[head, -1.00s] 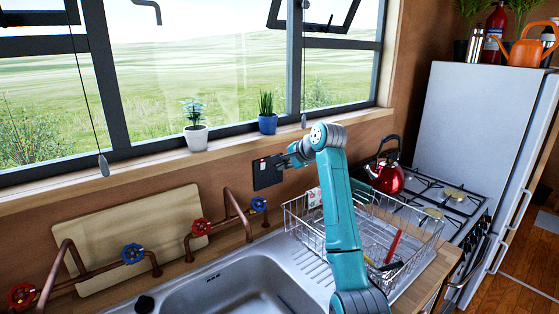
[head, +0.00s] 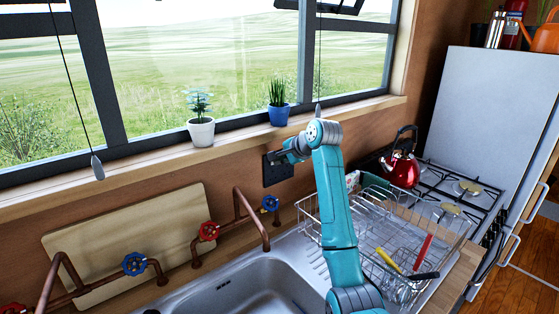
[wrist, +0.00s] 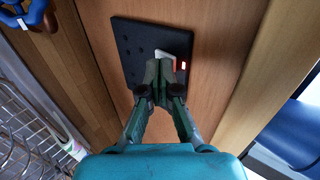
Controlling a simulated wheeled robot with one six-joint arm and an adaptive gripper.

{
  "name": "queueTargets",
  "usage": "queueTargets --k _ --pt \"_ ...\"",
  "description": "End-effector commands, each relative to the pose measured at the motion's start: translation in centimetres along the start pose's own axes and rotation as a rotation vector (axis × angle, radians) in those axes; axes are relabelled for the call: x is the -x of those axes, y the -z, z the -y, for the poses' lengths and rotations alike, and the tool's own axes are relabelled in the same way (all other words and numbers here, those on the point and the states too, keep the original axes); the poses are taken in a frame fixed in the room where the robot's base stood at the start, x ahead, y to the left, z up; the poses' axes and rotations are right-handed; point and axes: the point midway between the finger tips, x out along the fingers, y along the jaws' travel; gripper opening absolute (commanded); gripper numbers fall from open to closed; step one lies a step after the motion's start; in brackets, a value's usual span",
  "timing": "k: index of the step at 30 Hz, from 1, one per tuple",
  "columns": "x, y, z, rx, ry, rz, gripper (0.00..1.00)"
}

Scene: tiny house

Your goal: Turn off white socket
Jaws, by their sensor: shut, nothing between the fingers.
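The wall socket is a black plate (wrist: 136,40) on the wood wall, with dark holes. It carries a white switch (wrist: 168,51) and a small red piece with a pale patch. In the head view, the dark plate (head: 277,174) is under the window sill, partly hidden by my gripper (head: 277,157). In the wrist view, my gripper (wrist: 160,75) is shut and empty. Its fingertips are over the plate beside the white switch and cover part of it. I cannot tell whether they touch it.
A blue-potted plant (head: 278,114) and a white-potted plant (head: 201,131) stand on the sill above. A wire dish rack (head: 399,228) is below right, with a red kettle (head: 403,170) behind it. Copper pipes with a blue valve (head: 270,203) are left of the socket.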

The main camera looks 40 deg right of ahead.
Motion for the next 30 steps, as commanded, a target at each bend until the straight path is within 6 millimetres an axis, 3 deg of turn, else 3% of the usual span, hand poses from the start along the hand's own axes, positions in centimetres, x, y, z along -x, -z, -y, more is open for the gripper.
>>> queueTargets --k 14,30 --pt "-0.4 0.0 0.7 0.000 0.000 0.000 0.00" --pt "0.6 0.0 1.9 0.000 0.000 0.000 0.00"
